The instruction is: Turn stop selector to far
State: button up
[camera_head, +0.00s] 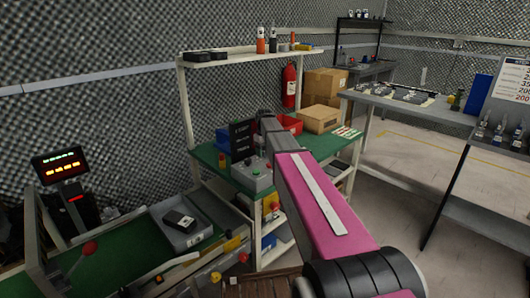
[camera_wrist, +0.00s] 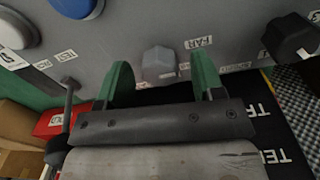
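In the wrist view, a light grey faceted knob (camera_wrist: 158,62) stands on a grey panel (camera_wrist: 130,25). A white label reading FAR (camera_wrist: 198,42) is to its right, so it appears to be the stop selector. My gripper (camera_wrist: 163,80) is open, with one green finger on each side of the knob. Gaps show between the fingers and the knob; I cannot tell how deep the fingers reach. The knob's pointing direction is unclear. In the head view, the grey control box (camera_head: 258,182) sits on a green bench, and my arm partly covers that area.
A black knob (camera_wrist: 290,38), a blue button (camera_wrist: 75,5) and a white button (camera_wrist: 14,30) are on the same panel. A black lettered sign (camera_head: 242,138) stands close behind the box. A red bin (camera_head: 290,124) and cardboard boxes (camera_head: 318,118) are farther back on the bench.

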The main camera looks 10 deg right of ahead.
notch_tip(320, 180, up, 11)
jog(key=shift+a, duration=0.15)
dwell(0.6)
jog(key=shift+s+f, duration=0.1)
jog(key=shift+s, duration=0.05)
